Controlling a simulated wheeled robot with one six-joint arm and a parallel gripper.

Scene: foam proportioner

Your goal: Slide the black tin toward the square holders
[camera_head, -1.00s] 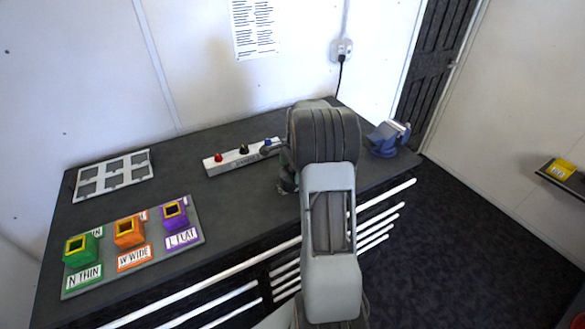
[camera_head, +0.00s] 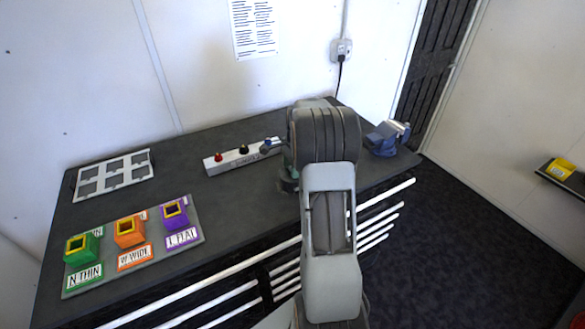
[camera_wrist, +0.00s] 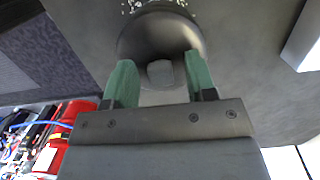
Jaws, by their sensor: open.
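In the wrist view, the black tin (camera_wrist: 160,22) shows as a dark rounded body just ahead of and partly between the green fingers of my gripper (camera_wrist: 159,65). The fingers are apart; whether they touch the tin I cannot tell. In the head view my arm hides the tin and nearly all of the gripper. The square holders stand at the left front of the bench on a grey board: green (camera_head: 82,249), orange (camera_head: 129,231) and purple (camera_head: 174,214), each with a label in front.
A white strip with coloured knobs (camera_head: 240,157) lies left of my arm. A grey frame with square openings (camera_head: 113,174) lies at the back left. A blue vise (camera_head: 386,139) is on the right. The bench top (camera_head: 190,185) is clear between strip and holders.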

